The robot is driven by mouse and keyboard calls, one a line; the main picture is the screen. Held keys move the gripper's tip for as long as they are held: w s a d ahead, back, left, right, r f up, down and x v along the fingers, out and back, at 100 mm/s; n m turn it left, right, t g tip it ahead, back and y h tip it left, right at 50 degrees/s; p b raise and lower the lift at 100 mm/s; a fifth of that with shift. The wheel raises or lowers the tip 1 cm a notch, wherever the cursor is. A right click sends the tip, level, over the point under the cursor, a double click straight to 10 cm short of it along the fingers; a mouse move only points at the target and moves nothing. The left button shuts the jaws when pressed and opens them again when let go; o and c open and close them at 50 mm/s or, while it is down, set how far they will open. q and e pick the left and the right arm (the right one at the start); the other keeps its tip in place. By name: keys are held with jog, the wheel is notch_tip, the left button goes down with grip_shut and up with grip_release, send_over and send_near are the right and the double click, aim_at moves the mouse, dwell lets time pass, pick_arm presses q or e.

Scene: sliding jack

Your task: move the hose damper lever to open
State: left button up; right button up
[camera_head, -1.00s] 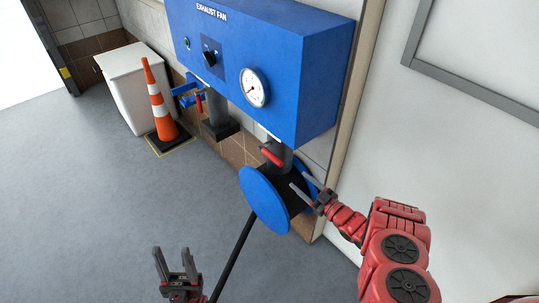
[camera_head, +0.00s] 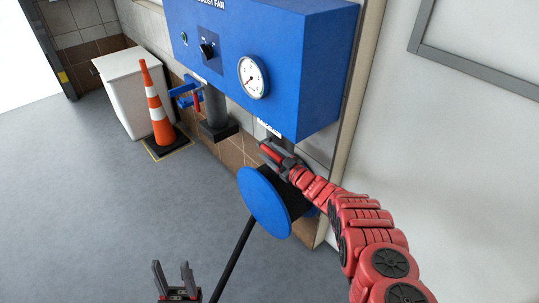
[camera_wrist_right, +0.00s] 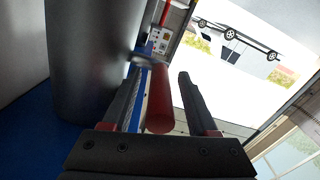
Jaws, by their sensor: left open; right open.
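The hose damper lever has a red grip (camera_head: 270,152) and sits on the dark pipe below the blue exhaust fan box (camera_head: 290,75). My right gripper (camera_head: 272,153) is at the lever. In the right wrist view the red lever grip (camera_wrist_right: 159,100) lies between the two open fingers (camera_wrist_right: 160,98), nearer the left finger; whether it touches cannot be told. The dark pipe (camera_wrist_right: 90,60) stands left of the fingers. My left gripper (camera_head: 172,275) is open and empty, low over the floor at the bottom of the head view.
A blue hose reel (camera_head: 264,202) with a black hose (camera_head: 232,258) hangs below the lever. An orange cone (camera_head: 157,105) and a white bin (camera_head: 120,88) stand at the back left. The grey floor (camera_head: 90,220) at left is clear.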

jog(key=shift+w+a+r, duration=0.15)
jog(key=shift+w+a, duration=0.15)
jog(key=shift+w, duration=0.05)
jog(key=shift+c, duration=0.3)
grip_shut()
dwell(1.1)
